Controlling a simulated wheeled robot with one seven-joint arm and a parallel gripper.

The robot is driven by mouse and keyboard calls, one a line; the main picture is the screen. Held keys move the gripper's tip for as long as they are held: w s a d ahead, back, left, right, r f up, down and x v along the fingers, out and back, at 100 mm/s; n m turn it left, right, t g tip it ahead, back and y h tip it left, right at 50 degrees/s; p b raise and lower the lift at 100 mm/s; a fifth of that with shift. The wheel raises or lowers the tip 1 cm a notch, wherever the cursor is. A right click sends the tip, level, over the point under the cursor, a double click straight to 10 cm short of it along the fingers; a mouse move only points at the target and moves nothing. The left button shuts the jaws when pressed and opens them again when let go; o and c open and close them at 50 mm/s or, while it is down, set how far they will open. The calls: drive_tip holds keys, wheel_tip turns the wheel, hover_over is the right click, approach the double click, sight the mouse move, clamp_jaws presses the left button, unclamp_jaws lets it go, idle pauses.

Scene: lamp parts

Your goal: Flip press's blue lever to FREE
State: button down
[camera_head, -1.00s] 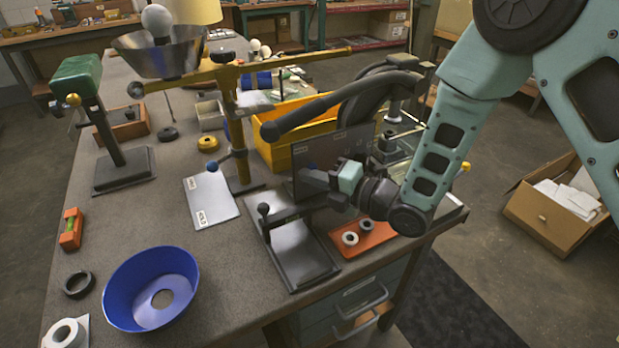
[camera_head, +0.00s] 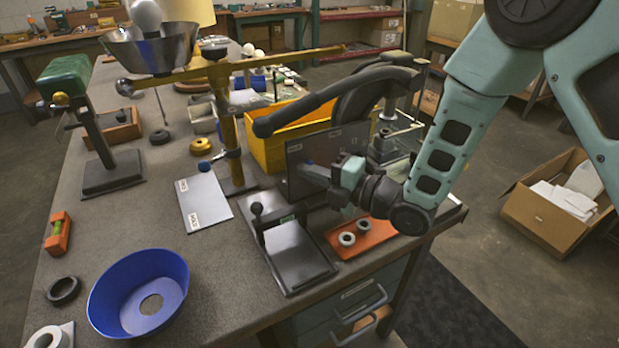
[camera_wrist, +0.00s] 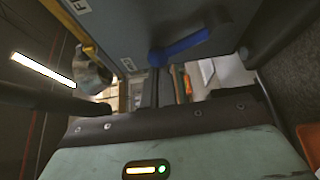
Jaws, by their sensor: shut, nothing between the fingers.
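The press (camera_head: 375,98) stands at the table's right side, with a long black handle and a grey upright plate (camera_head: 322,146) bearing small white labels. The blue lever (camera_wrist: 181,46) lies slanted across this plate in the wrist view. My gripper (camera_head: 308,174) is shut and empty in front of the plate. In the wrist view its dark fingers (camera_wrist: 157,85) reach up close below the lever's left end; I cannot tell whether they touch. The label words are too small or cut off to read.
A yellow stand (camera_head: 228,125) with a blue-knobbed clamp and a labelled sheet (camera_head: 203,203) is left of the press. A black base plate (camera_head: 295,257) with a post and an orange tray (camera_head: 362,239) of rings lie in front. A blue bowl (camera_head: 110,299) sits front left.

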drive_tip(key=w+d+m+t+b, duration=0.1)
drive_tip(key=m+b, duration=0.2)
drive_tip(key=b, duration=0.1)
drive_tip(key=d+m+t+y+b, duration=0.1)
drive_tip(key=d+m+b, duration=0.1)
drive_tip(key=b, duration=0.3)
drive_tip(key=w+d+m+t+y+b, duration=0.1)
drive_tip(key=m+t+b, duration=0.1)
drive_tip(key=m+b, duration=0.2)
drive_tip(key=shift+w+d+r+b, duration=0.15)
drive_tip(key=shift+w+d+b, duration=0.2)
drive_tip(key=shift+b, duration=0.1)
drive_tip(key=shift+w+d+b, duration=0.15)
drive_tip(key=shift+d+b, duration=0.1)
drive_tip(key=shift+b, duration=0.3)
drive_tip(key=shift+r, duration=0.1)
